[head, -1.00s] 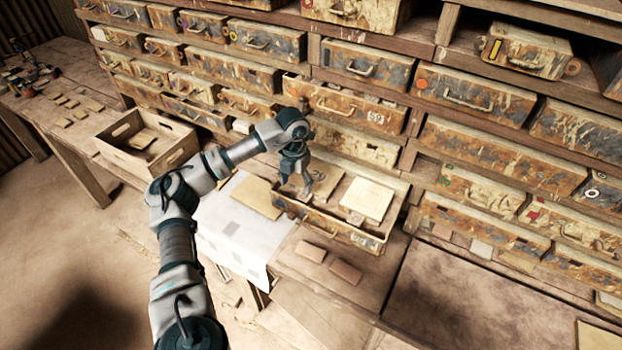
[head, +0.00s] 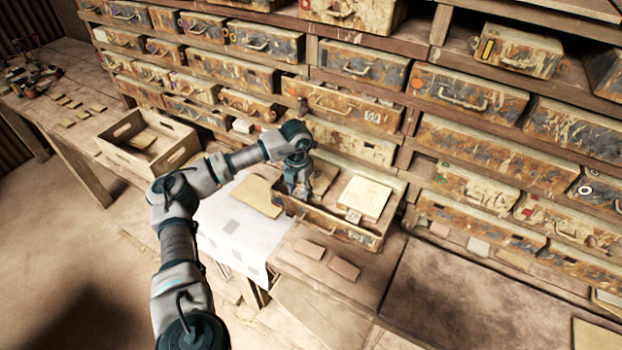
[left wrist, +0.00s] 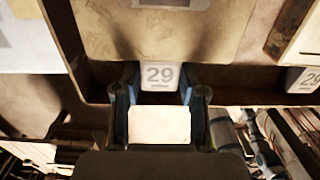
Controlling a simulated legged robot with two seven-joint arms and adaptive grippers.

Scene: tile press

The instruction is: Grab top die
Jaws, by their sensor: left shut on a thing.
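An open drawer (head: 345,232) holds two pale square dies side by side. The right die (head: 366,196) lies flat and fully shows, with a small tab at its front edge. The left die (head: 326,176) is partly hidden behind my left gripper (head: 297,192), which points down into the drawer. In the left wrist view my left gripper (left wrist: 159,88) is shut on the left die's tab (left wrist: 159,76), marked 29. The die's face (left wrist: 140,35) lies just beyond the fingertips. How many dies are stacked there cannot be told. My right gripper is not in view.
Rusty drawers fill the shelf wall behind. Two brown tiles (head: 343,269) lie on the bench in front of the drawer. A white sheet (head: 228,230) with a tan plate (head: 258,194) is at left. A wooden crate (head: 165,163) stands further left.

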